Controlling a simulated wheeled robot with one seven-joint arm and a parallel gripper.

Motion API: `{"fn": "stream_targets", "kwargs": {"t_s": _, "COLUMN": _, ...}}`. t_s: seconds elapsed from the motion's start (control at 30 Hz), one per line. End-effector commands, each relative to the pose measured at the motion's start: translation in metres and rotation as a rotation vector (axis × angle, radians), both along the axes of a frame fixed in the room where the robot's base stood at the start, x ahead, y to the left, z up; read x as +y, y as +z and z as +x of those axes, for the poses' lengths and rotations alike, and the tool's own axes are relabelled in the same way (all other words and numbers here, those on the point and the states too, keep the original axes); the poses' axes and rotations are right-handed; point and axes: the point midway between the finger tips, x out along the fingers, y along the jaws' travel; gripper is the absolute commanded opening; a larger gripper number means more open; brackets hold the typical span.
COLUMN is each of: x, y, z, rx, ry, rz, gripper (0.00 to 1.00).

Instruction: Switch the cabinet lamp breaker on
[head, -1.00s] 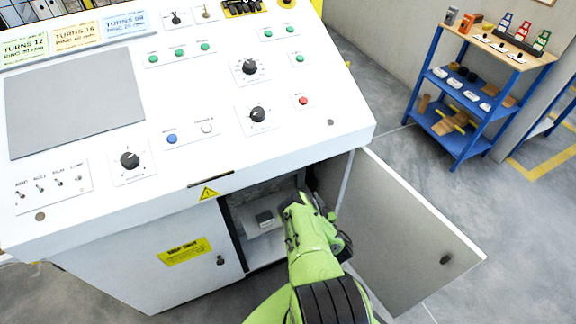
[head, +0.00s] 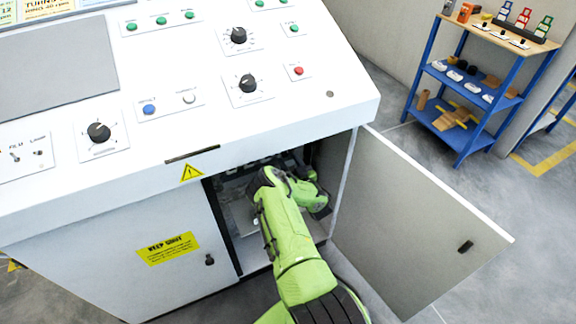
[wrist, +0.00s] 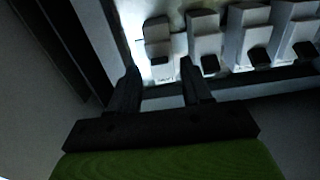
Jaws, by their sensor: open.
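A row of several white breakers with dark lever tips shows in the wrist view, inside the dim cabinet (head: 225,215). The leftmost breaker (wrist: 158,30) is just ahead of my gripper (wrist: 162,76), roughly in line with the gap between the fingers. Its dark tip sits higher in the picture than that of the breaker beside it (wrist: 206,40). A small label under the leftmost breaker is too faint to read surely. The two dark fingers are apart with nothing held; I cannot tell whether they touch the breaker. In the head view my arm reaches into the cabinet and its fingertips are hidden.
The cabinet door (head: 415,225) stands open to the right of my arm. The console top (head: 300,115) overhangs the opening. A closed door with a yellow label (head: 167,249) is at left. A blue shelf (head: 475,100) stands back right, with free floor before it.

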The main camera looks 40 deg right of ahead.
Motion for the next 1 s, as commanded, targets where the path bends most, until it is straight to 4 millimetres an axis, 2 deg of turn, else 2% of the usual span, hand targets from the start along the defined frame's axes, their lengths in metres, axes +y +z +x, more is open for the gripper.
{"fn": "stream_targets", "kwargs": {"t_s": 0.13, "x": -0.005, "y": -0.001, "z": 0.016, "rx": -0.001, "ry": 0.000, "rz": 0.000, "gripper": 0.49}}
{"fn": "stream_targets", "kwargs": {"t_s": 0.4, "x": -0.006, "y": 0.000, "z": 0.018, "rx": 0.001, "ry": -0.001, "rz": -0.001, "gripper": 0.49}}
{"fn": "stream_targets", "kwargs": {"t_s": 0.47, "x": -0.006, "y": 0.000, "z": 0.018, "rx": 0.001, "ry": -0.001, "rz": -0.001, "gripper": 0.41}}
{"fn": "stream_targets", "kwargs": {"t_s": 0.73, "x": -0.006, "y": 0.000, "z": 0.018, "rx": 0.001, "ry": -0.001, "rz": 0.000, "gripper": 0.00}}
{"fn": "stream_targets", "kwargs": {"t_s": 1.0, "x": -0.005, "y": 0.006, "z": 0.018, "rx": 0.039, "ry": 0.000, "rz": 0.012, "gripper": 0.00}}
